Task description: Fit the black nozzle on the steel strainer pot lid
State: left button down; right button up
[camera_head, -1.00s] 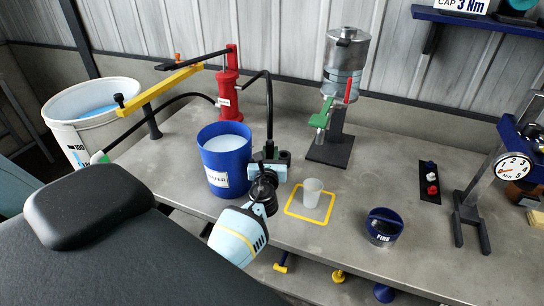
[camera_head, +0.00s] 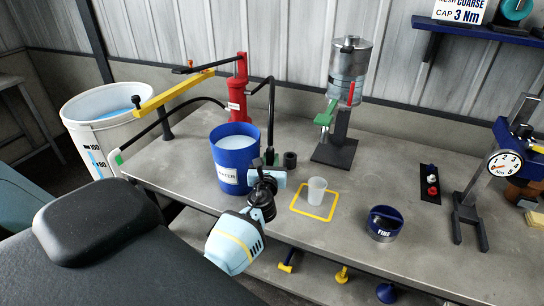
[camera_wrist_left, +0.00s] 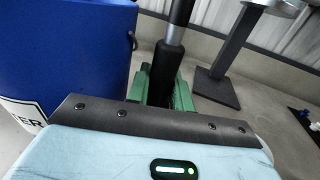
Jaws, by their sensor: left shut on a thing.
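The black nozzle (camera_head: 270,143) hangs at the lower end of the black hose beside the blue bucket. In the left wrist view it is a black sleeve (camera_wrist_left: 168,62) below a grey metal tube. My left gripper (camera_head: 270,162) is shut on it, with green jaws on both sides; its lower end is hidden. The steel strainer pot (camera_head: 349,66) stands on a dark stand behind and to the right, with its lid (camera_head: 350,44) on top. The nozzle is well apart from the lid. My right gripper is in neither view.
The blue water bucket (camera_head: 226,160) is close left of my gripper. A dark cylinder (camera_head: 290,160), a clear cup (camera_head: 317,189) and a blue FINE cap (camera_head: 384,223) are on the bench. The red pump (camera_head: 238,88) stands behind.

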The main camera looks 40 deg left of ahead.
pick_arm(q)
jog(key=s+d+r+m+t+h, duration=0.1)
jog(key=s+d+r+m+h, duration=0.2)
jog(key=s+d, duration=0.7)
jog(key=s+d+r+m+t+h, duration=0.1)
jog(key=s+d+r+m+h, duration=0.2)
jog(key=s+d+h, duration=0.3)
jog(key=s+d+r, duration=0.1)
jog(key=s+d, duration=0.4)
jog(key=shift+s+d, duration=0.2)
jog(key=shift+s, duration=0.1)
jog(key=shift+w+r, duration=0.1)
jog(key=shift+w, duration=0.05)
